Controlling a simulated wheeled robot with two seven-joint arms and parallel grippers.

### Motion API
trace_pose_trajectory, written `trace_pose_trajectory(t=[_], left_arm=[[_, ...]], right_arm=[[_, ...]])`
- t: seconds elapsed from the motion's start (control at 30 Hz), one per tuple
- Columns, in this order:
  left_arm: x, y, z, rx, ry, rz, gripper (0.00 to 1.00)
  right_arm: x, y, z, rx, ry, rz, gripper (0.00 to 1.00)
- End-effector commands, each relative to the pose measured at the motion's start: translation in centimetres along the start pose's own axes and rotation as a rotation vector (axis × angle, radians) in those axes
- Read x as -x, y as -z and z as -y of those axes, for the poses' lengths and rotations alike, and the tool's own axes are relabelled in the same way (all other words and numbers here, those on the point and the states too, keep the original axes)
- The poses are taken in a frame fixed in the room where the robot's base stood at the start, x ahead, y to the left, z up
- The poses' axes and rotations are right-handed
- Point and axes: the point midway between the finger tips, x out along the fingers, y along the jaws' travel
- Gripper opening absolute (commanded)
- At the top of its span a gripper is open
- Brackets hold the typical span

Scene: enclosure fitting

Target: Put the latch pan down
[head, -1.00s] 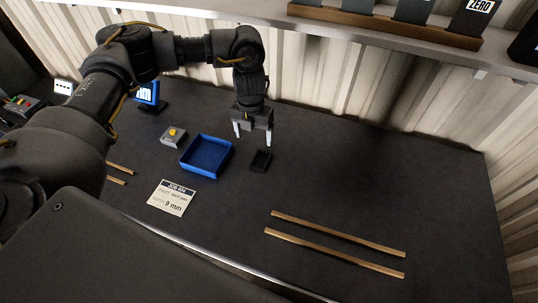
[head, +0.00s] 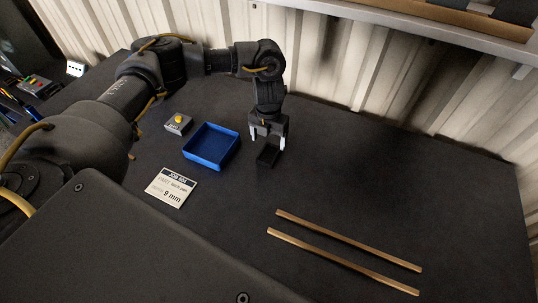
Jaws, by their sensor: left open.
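A small black open box (head: 267,157), which I take to be the latch pan, sits on the dark bench just right of the blue tray. My left gripper (head: 267,144) points down over its far end, fingers apart, one on each side as seen from here. The gripper is open and hides the far part of the box. I cannot tell whether the fingers touch it. A job card (head: 171,188) on the bench names a part and reads 9 mm. My right gripper is not in view.
The empty blue tray (head: 211,162) and a grey box with a yellow button (head: 178,124) stand to the left. Two wooden strips (head: 345,260) lie front right. A shelf (head: 430,20) runs along the corrugated wall. The bench's right side is clear.

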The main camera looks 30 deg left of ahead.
Motion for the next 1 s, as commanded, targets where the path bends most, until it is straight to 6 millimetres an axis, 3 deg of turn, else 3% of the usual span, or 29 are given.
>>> trace_pose_trajectory(t=[0.33, 0.63, 0.93, 1.0], left_arm=[[-1.6, 0.1, -0.1, 0.004, 0.000, -0.002, 0.80], [-5.6, 0.2, 0.1, 0.006, 0.000, -0.002, 0.80], [-6.1, 0.1, 0.1, 0.004, -0.001, 0.001, 0.80], [-6.1, 0.1, 0.1, 0.004, -0.001, 0.001, 0.73]], right_arm=[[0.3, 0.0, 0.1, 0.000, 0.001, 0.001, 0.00], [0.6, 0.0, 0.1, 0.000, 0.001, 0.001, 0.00], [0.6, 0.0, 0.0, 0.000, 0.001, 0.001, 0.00], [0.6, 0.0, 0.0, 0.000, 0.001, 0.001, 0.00]])
